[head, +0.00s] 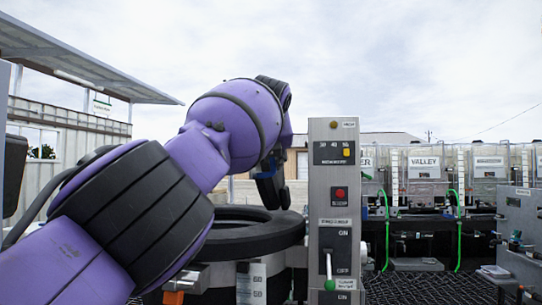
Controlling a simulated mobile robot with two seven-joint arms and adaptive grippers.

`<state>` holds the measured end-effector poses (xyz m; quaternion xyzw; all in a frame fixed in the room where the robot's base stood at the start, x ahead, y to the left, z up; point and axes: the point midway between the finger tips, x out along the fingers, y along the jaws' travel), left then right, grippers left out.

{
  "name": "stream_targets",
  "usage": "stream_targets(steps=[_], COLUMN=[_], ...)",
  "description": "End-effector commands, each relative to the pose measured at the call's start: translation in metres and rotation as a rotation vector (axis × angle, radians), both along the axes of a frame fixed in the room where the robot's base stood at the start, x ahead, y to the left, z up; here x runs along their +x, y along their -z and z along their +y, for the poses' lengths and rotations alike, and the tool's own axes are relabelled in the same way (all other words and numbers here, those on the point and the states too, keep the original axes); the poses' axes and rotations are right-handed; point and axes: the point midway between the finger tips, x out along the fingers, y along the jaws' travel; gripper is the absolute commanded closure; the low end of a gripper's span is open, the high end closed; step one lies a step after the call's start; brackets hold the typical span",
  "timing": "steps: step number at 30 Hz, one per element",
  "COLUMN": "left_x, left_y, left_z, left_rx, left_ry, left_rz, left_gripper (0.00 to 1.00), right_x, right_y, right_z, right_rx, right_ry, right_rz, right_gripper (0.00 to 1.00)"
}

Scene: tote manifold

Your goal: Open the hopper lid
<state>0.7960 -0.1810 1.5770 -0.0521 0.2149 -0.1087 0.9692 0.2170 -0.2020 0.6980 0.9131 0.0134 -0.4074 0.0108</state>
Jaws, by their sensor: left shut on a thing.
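The hopper lid (235,239) looks like a thick black round disc with a raised ring, lying flat behind the control post. My left arm reaches over it from the left and hides its left part. My left gripper (271,194) points down at the lid's far right part, partly hidden behind my own wrist. Its dark fingers are shut at the lid; the exact point of grip is too small and dark to make out. My right gripper is not in view.
A grey control post (321,205) with a red stop button (340,194) and a switch lever (328,268) stands close on the lid's right. Clear tanks (423,166), one labelled VALLEY, and green hoses (386,230) are at the right. A metal cabinet (518,232) is at the right edge.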

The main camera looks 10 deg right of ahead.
Motion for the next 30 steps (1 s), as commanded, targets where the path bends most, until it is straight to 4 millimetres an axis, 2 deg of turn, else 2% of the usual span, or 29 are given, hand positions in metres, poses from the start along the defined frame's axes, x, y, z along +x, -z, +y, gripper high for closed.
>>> stream_targets(steps=[2, 3, 7, 8, 15, 20, 30], left_x=[0.001, 0.001, 0.001, 0.001, 0.001, -0.001, -0.02], left_y=[0.001, 0.001, 0.001, 0.001, 0.0, -0.001, -0.011], left_z=[0.002, 0.002, 0.002, 0.002, 0.001, 0.001, 0.006], left_rx=[0.003, 0.003, 0.002, 0.002, 0.0, -0.002, -0.001], left_ry=[-0.003, -0.003, -0.002, -0.002, -0.001, -0.001, 0.002], left_rz=[0.002, 0.002, 0.002, 0.002, 0.001, 0.001, 0.0], left_gripper=[1.0, 0.88, 0.71, 0.69, 0.69, 0.69, 0.69], right_x=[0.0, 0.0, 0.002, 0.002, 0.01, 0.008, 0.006], right_y=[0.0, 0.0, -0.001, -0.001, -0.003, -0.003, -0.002], right_z=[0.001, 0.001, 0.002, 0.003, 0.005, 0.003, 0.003], right_rx=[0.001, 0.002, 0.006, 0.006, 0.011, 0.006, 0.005], right_ry=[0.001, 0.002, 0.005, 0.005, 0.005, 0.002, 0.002], right_rz=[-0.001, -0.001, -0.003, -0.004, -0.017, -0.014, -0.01], right_gripper=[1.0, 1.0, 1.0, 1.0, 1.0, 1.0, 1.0])
